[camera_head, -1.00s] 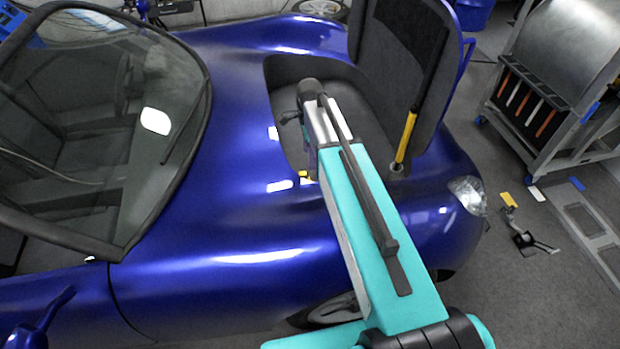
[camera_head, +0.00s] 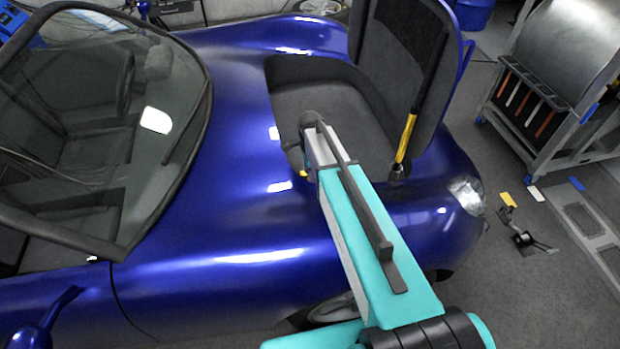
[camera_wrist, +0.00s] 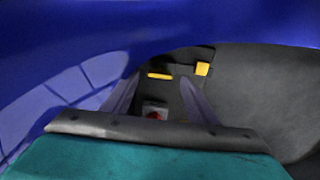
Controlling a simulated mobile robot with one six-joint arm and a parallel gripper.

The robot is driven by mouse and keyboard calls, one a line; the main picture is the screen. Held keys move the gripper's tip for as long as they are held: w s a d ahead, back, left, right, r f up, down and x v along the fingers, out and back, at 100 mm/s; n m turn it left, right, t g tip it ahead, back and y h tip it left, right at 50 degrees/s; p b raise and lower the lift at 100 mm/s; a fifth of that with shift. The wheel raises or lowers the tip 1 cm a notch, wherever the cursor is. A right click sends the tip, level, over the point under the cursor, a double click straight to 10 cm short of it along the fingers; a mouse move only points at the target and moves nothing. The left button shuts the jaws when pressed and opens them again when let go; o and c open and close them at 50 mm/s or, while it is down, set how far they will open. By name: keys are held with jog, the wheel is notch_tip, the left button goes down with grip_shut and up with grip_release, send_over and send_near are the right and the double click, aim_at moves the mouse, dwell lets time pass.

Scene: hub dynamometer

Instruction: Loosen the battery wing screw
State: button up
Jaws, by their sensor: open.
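In the wrist view, the two grey fingers of my gripper (camera_wrist: 158,100) stand apart with nothing held between them. Past them, in a dark recess, are a flat yellow piece (camera_wrist: 160,76), a yellow block (camera_wrist: 202,68) and a small grey block with a red spot (camera_wrist: 154,113). I cannot tell which of these, if any, is the battery wing screw. In the head view, my arm reaches over the near-left edge of the open front compartment (camera_head: 320,95), and a small yellow part (camera_head: 303,173) shows beside it. The fingertips are hidden there.
The blue car's body (camera_head: 220,230) surrounds the compartment. Its raised lid (camera_head: 385,75) stands at the right, with a yellow and black strut (camera_head: 407,135) close to my arm. A metal tool cart (camera_head: 560,90) stands farther right. The compartment's far part is clear.

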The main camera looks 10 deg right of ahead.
jog(key=shift+f, duration=1.15)
jog(key=shift+c, duration=0.4)
jog(key=c, duration=1)
